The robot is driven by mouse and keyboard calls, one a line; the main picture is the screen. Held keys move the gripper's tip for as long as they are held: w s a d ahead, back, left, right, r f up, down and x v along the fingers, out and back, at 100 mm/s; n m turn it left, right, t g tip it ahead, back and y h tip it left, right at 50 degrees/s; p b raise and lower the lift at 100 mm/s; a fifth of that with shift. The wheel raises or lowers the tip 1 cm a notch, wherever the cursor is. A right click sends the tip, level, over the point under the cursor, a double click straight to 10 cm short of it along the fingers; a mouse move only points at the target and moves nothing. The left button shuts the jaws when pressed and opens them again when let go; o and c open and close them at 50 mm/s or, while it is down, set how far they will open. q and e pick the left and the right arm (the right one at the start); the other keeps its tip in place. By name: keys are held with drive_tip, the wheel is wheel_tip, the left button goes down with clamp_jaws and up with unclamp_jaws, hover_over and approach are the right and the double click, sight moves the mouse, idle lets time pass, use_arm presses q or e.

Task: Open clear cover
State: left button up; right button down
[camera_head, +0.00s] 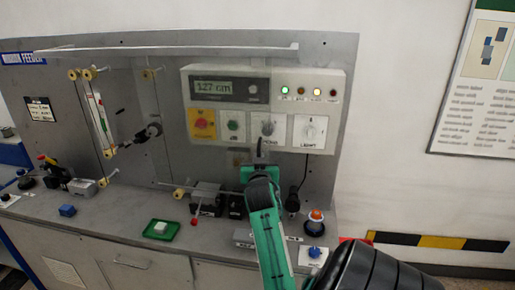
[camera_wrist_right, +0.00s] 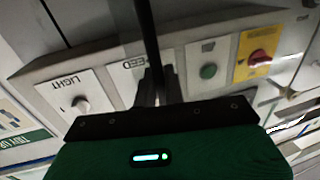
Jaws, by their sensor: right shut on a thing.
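My right gripper (camera_head: 260,150) is in front of the lower middle of the control box. In the right wrist view its fingers (camera_wrist_right: 158,88) are shut on a dark rod (camera_wrist_right: 147,35), seen near the dial marked with a word ending in EED. What the rod joins is hidden. My left gripper is not in view.
The control box (camera_head: 225,72) has a display, lamps, a yellow-backed red switch (camera_head: 202,123) and a light dial (camera_head: 311,130). Rollers and a strip (camera_head: 100,120) are at left. A green tray (camera_head: 162,230) and small fixtures, including an orange-topped button (camera_head: 316,214), stand on the bench.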

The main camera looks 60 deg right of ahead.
drive_tip(key=c, duration=1.6)
unclamp_jaws()
drive_tip(key=shift+c, duration=0.2)
drive_tip(key=shift+a, duration=0.1)
drive_tip(key=b+v, duration=0.4)
drive_tip(key=v, duration=0.9)
drive_tip(key=shift+s+a+b, duration=0.2)
drive_tip(key=shift+b, duration=0.1)
